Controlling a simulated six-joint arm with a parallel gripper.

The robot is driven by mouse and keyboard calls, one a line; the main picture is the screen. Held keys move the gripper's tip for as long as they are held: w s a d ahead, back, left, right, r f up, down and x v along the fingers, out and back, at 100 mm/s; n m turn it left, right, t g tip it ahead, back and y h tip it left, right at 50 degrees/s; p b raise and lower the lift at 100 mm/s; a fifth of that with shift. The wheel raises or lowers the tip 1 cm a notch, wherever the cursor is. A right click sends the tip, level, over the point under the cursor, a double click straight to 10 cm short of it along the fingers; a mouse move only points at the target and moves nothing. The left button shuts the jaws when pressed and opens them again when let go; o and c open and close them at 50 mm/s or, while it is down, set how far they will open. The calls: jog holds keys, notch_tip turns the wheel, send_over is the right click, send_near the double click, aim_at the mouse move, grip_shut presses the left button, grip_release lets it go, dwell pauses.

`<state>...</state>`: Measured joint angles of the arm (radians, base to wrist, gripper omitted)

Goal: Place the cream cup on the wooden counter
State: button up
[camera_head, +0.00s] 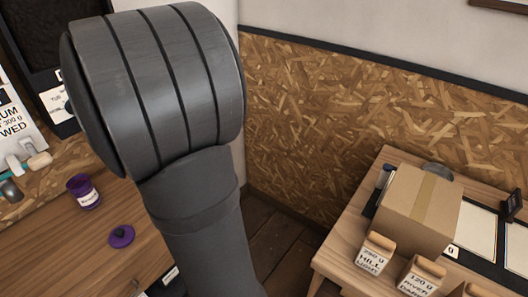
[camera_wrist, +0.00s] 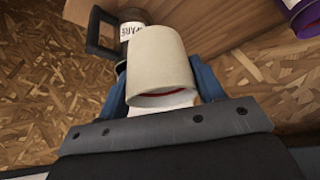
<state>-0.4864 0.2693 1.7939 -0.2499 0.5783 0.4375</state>
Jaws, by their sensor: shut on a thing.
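The cream cup (camera_wrist: 158,65) is in the wrist view, between the two blue fingers of my gripper (camera_wrist: 160,90). The gripper is shut on it. The cup's open rim faces the gripper's palm, and a thin red line shows inside the rim. A wooden counter (camera_head: 98,262) is at the left of the head view. A wooden surface (camera_wrist: 245,48) also shows behind the cup in the wrist view. Whether the cup touches it, I cannot tell. My arm hides the gripper and cup in the head view.
A purple jar (camera_head: 84,192) and purple lid (camera_head: 121,236) sit on the left counter. A dark-handled container labelled SPARE (camera_wrist: 131,32) stands close behind the cup. Bare counter lies around the lid.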

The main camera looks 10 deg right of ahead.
jog(key=w+d+m+h, duration=0.15)
jog(key=w+d, duration=0.25)
jog(key=d, duration=0.4)
jog(key=w+d+m+h, duration=0.1)
jog(key=w+d+m, duration=0.2)
jog(key=w+d, duration=0.35)
jog(key=s+d+m+g+h, duration=0.1)
jog(key=d+m+g+h, duration=0.6)
jog(key=d, duration=3.2)
jog(key=s+d+f+m+y, duration=0.1)
jog(key=s+d+m, duration=0.5)
jog(key=s+d, duration=0.8)
jog(key=s+d+m+y, duration=0.2)
jog(key=s+d+m, duration=0.6)
jog(key=d, duration=1.1)
jog(key=s+d+m+g, duration=0.1)
jog(key=s+d, duration=0.3)
jog(key=s, duration=0.5)
jog(key=s+d+m+g, duration=0.1)
jog(key=s+d, duration=0.3)
jog(key=s, duration=0.4)
send_near(476, 211)
jog(key=shift+s+d+r, duration=0.15)
jog(key=shift+s+d, duration=0.1)
jog(key=shift+d, duration=0.25)
jog(key=shift+s+d+r, duration=0.1)
jog(key=shift+s+d, duration=0.2)
jog(key=shift+d, duration=0.15)
jog(key=shift+f, duration=1.95)
jog(key=shift+f, duration=0.15)
